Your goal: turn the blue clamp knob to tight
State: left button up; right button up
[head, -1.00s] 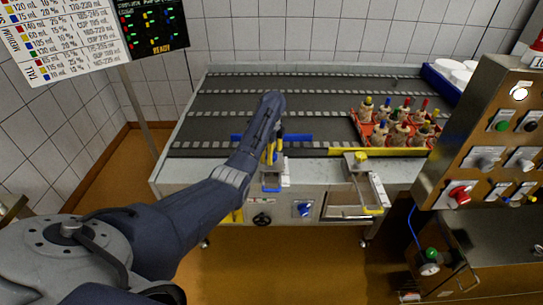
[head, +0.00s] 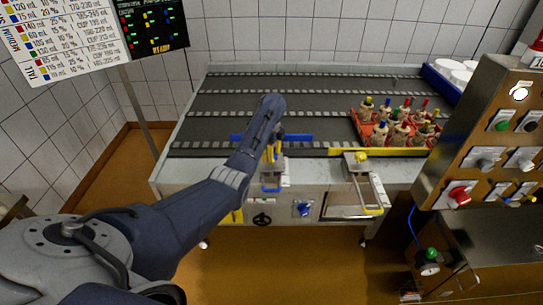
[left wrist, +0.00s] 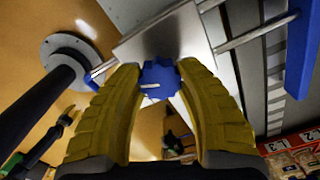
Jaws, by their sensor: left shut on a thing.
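The blue clamp knob (left wrist: 160,82) is a scalloped disc with a short white mark in the left wrist view. It sits on a metal block (left wrist: 165,38). My left gripper (left wrist: 160,75) has its two yellow fingers shut on the knob, one on each side. In the head view my left gripper (head: 273,150) is over the clamp at the front edge of the conveyor table, and it largely hides the knob. My right gripper is in neither view.
A similar clamp with a yellow knob (head: 361,156) stands to the right. A blue rail (head: 300,137) lies behind the gripper. A control panel (head: 478,135) stands at far right.

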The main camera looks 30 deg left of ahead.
pick_arm(q)
jog(key=shift+m, duration=0.7)
jog(key=shift+c, duration=0.2)
jog(key=o, duration=1.3)
jog(key=shift+r, duration=0.1)
notch_tip(320, 180, up, 10)
jog(key=shift+w+f, duration=0.1)
jog(key=shift+r, duration=1)
